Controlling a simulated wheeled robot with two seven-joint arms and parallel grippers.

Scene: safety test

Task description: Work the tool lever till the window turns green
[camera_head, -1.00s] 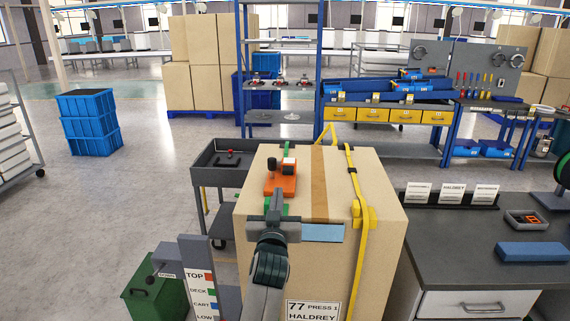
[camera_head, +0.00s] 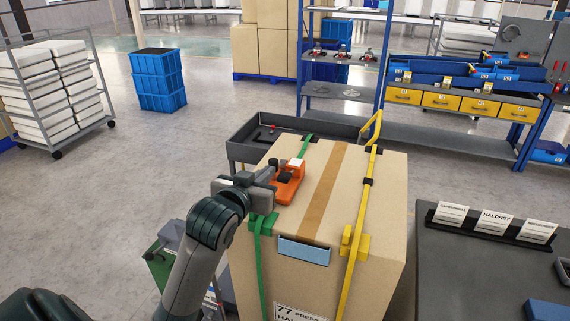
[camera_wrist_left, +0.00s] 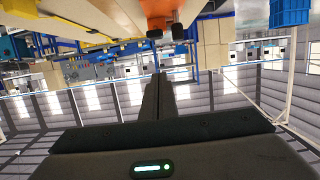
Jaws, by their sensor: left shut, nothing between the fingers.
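An orange strapping tool (camera_head: 289,185) with black parts and a small pale patch (camera_head: 297,162) sits on top of a large cardboard box (camera_head: 338,196), on the green strap (camera_head: 304,148). I see no green on that patch, and the lever is hard to make out. My left gripper (camera_head: 268,184) is at the tool's left side, fingers shut and empty. I cannot tell if it touches the tool. In the left wrist view the shut fingers (camera_wrist_left: 158,92) point toward the orange tool (camera_wrist_left: 160,9) and its black knobs (camera_wrist_left: 177,31). My right gripper is out of view.
A green corner piece (camera_head: 263,226) sits at the front edge. A grey cart (camera_head: 240,151) stands behind, and a dark workbench (camera_head: 450,270) at right.

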